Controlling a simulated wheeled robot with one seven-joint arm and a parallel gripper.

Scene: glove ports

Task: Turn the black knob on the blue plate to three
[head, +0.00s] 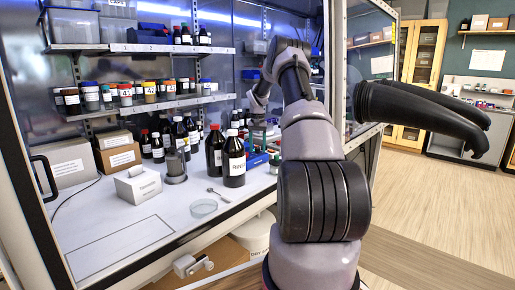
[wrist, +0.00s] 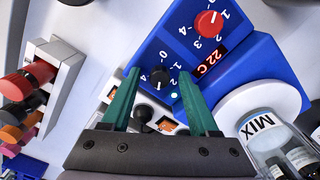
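The blue plate (wrist: 150,48) fills the upper middle of the wrist view. The black knob (wrist: 158,76) is on its lower part, with white numbers around it. Its white mark points roughly up in the picture; the exact setting is too small to read surely. My gripper (wrist: 159,74) has two green fingers, open, one on each side of the black knob, with visible gaps to it. A red knob (wrist: 208,23) with its own numbers is higher up to the right. In the head view my arm reaches into the cabinet, and the knobs cannot be made out.
A red display (wrist: 211,61) reading 22 C is beside the knobs. A bottle marked MIX (wrist: 265,135) stands near a white disc (wrist: 245,103) at right. A white rack (wrist: 60,60) with coloured cylinders is at left. Dark bottles (head: 233,160) stand near my arm in the cabinet.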

